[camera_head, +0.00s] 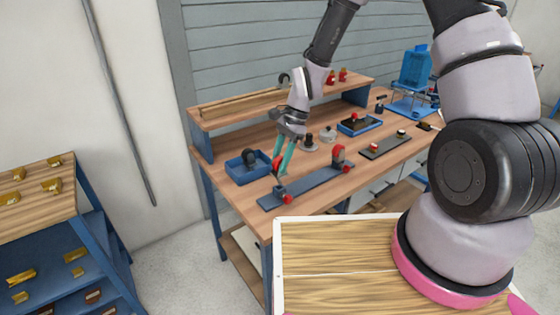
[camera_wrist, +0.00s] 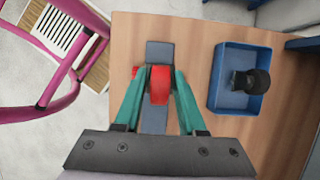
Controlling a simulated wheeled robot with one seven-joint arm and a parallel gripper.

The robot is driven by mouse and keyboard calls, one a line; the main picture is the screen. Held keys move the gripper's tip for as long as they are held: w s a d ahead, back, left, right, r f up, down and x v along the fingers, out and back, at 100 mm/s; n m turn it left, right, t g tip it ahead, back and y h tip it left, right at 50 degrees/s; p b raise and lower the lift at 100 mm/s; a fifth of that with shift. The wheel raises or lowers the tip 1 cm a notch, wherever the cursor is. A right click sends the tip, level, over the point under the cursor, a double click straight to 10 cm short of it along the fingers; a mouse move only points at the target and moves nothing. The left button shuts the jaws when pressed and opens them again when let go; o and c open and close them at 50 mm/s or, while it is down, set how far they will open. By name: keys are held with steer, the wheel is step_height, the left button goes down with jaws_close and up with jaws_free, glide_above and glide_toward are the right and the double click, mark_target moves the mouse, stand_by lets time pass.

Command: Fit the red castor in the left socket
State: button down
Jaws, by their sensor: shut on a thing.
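A red castor (camera_head: 277,164) is held between the teal fingers of my gripper (camera_head: 281,168). It is above the left end of the blue-grey bar (camera_head: 310,186), over the left socket (camera_head: 279,191), which has a red knob (camera_head: 288,199) beside it. In the wrist view the red castor (camera_wrist: 160,86) sits between both fingertips, with the bar (camera_wrist: 159,52) beneath. I cannot tell whether its stem is inside the socket, as the contact is small and partly hidden. Another red castor (camera_head: 338,153) stands at the bar's right end, with a red knob beside it.
A blue tray (camera_head: 236,172) holding a dark castor (camera_wrist: 250,80) is left of the bar. A dark plate (camera_head: 383,147) and another blue tray (camera_head: 367,128) lie to the right. A raised wooden shelf (camera_head: 235,105) runs along the back. Bare bench lies in front of the bar.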

steer(key=shift+f, duration=0.1)
steer(key=shift+f, duration=0.9)
steer(key=shift+f, duration=0.3)
stand_by(0.4)
steer(key=shift+f, duration=0.6)
steer(key=shift+f, duration=0.35)
stand_by(0.8)
steer(key=shift+c, duration=2)
jaws_free()
steer(key=shift+o, duration=0.2)
